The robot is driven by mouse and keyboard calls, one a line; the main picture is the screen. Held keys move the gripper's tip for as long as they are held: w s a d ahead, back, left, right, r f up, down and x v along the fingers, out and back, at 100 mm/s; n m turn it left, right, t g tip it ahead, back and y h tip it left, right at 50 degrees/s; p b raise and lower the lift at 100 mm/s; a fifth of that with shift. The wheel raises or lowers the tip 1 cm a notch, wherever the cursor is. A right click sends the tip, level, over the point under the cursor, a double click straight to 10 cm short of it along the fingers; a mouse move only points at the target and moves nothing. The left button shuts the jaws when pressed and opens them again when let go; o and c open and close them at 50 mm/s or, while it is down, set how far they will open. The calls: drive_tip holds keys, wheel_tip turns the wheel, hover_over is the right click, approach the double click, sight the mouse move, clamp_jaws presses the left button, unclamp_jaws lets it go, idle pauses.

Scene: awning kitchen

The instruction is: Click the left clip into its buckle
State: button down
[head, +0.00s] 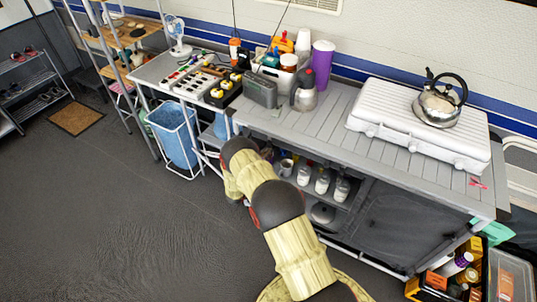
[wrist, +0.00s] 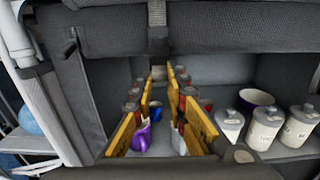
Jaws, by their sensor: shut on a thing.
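In the wrist view, my gripper (wrist: 160,76) points into the grey fabric cabinet under the counter. Its two yellow-sided fingers close toward a small dark grey piece (wrist: 158,72) at their tips, which looks like the clip; its details are too small to make out. A dark strap (wrist: 157,22) hangs down the rolled fabric just above the fingertips, with a wider dark end (wrist: 158,45) that may be the buckle. I cannot tell whether the clip and this end touch. Another strap with a small fitting (wrist: 71,46) hangs at the left. The head view hides my gripper behind my arm.
White lidded canisters (wrist: 265,127) and a blue-rimmed cup (wrist: 257,98) stand on the shelf at right. Purple (wrist: 141,137) and blue mugs show between my fingers. A white frame post (wrist: 40,100) stands at left. The counter (head: 325,115) overhangs the cabinet; the floor (head: 110,210) at left is clear.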

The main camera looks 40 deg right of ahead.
drive_tip(key=shift+r, duration=0.15)
drive_tip(key=c, duration=2)
unclamp_jaws()
drive_tip(key=shift+a+r, duration=0.1)
drive_tip(key=shift+a, duration=0.05)
drive_tip(key=shift+c, duration=0.2)
drive_tip(key=shift+o, duration=1.4)
drive_tip(key=v, duration=1.2)
drive_tip(key=shift+f, duration=0.25)
